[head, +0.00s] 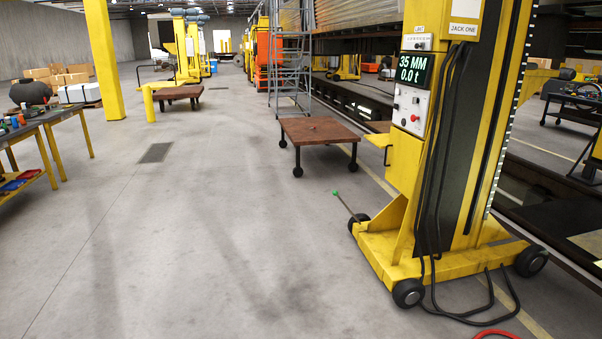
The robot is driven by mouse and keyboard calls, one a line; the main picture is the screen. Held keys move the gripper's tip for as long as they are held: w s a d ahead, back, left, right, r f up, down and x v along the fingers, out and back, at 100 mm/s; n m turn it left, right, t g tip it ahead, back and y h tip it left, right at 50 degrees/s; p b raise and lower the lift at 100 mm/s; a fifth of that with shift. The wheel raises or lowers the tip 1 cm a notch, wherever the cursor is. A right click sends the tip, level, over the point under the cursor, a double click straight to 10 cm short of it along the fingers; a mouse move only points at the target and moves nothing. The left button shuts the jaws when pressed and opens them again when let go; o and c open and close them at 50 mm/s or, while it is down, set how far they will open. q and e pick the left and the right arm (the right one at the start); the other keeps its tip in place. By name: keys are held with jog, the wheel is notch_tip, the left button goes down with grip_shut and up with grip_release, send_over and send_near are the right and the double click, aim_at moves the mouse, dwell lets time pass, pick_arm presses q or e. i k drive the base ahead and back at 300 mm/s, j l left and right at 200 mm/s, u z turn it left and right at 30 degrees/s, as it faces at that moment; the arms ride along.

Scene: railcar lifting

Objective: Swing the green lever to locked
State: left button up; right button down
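The green lever shows as a thin grey rod with a green knob (335,193) at its upper end. It slants up to the left from beside the left wheel of the yellow lifting jack (404,200). The jack is labelled JACK ONE, and its display (412,69) reads 35 MM and 0.0 t. No lock marking can be read near the lever. Neither of my grippers is in the head view.
A brown wheeled cart (318,131) stands behind the lever. Black cables (462,316) and a red hose (497,334) lie on the floor at the jack's front. A workbench (40,125) stands at the left. The middle floor is clear.

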aim_at(335, 193)
jog(key=i+z, duration=0.35)
jog(key=i, duration=1.95)
jog(key=i+u, duration=0.15)
jog(key=i, duration=0.35)
jog(key=i+l+u, duration=0.1)
jog(key=i, duration=0.4)
jog(key=i+l+u, duration=0.15)
jog(key=i, duration=0.35)
jog(key=i+l+u, duration=0.15)
jog(key=i+l, duration=0.2)
jog(key=i, duration=0.1)
